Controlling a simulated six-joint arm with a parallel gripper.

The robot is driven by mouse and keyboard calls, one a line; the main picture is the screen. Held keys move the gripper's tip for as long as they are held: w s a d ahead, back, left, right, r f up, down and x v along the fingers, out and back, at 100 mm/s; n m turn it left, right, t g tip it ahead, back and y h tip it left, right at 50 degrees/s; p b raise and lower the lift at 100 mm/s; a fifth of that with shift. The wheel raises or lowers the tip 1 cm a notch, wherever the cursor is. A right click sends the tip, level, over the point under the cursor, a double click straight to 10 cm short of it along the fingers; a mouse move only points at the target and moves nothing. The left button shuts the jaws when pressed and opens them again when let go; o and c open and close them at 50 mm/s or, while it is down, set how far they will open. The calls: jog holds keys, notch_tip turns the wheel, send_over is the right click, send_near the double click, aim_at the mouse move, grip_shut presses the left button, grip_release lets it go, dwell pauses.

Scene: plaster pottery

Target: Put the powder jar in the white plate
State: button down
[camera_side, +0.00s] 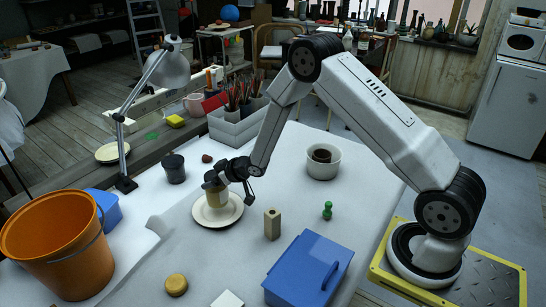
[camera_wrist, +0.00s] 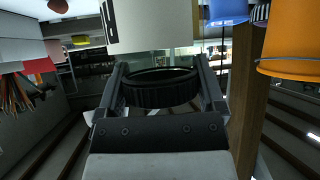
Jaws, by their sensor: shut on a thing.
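The powder jar (camera_side: 215,197) is a small tan-looking jar in the side view, upright over the middle of the white plate (camera_side: 230,216). Its base appears at the plate's surface; I cannot tell whether it touches. My gripper (camera_side: 216,180) is shut on the jar near its top, coming from the right. In the wrist view, a round black ribbed lid (camera_wrist: 160,90) sits between the two fingers of my gripper (camera_wrist: 163,78). The fingers hide part of the jar in the side view.
A black cup (camera_side: 173,169) stands behind left of the plate. A wooden block (camera_side: 272,225), green pawn (camera_side: 327,211), blue box (camera_side: 308,270) and white pot (camera_side: 323,165) lie to the right. An orange bucket (camera_side: 60,250) and lamp (camera_side: 124,150) stand left.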

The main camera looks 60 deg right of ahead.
jog(key=shift+w, duration=0.1)
jog(key=shift+w+f, duration=0.25)
jog(key=shift+f, duration=1.55)
jog(key=shift+f, duration=0.1)
grip_release()
jog(key=shift+s, duration=0.1)
